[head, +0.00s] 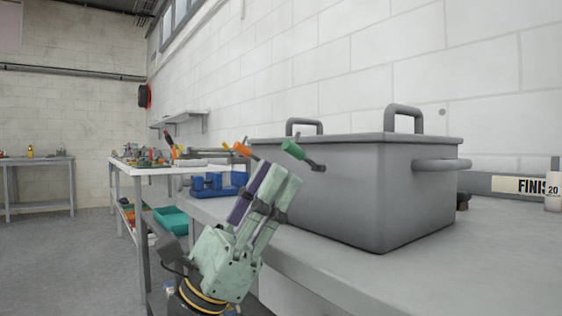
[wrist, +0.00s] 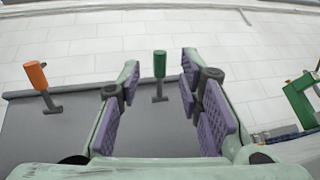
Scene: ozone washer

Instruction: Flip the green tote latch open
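The grey tote (head: 370,185) stands on the bench at the right, with handles on its lid and side. The green latch (head: 293,149) sticks out from its side on a dark stem, and an orange latch (head: 242,148) sits farther along. In the wrist view the green latch (wrist: 160,64) is upright, in the gap between the fingertips, with the orange latch (wrist: 37,76) to its left. My gripper (head: 280,178), pale green with purple pads, is open and empty just below the green latch in the head view. Whether a fingertip touches the latch I cannot tell.
The grey bench top (head: 480,245) is clear in front of the tote. A blue object (head: 220,184) lies on the bench behind my gripper. A white table (head: 150,168) with small items stands farther back. A white wall rises behind the tote.

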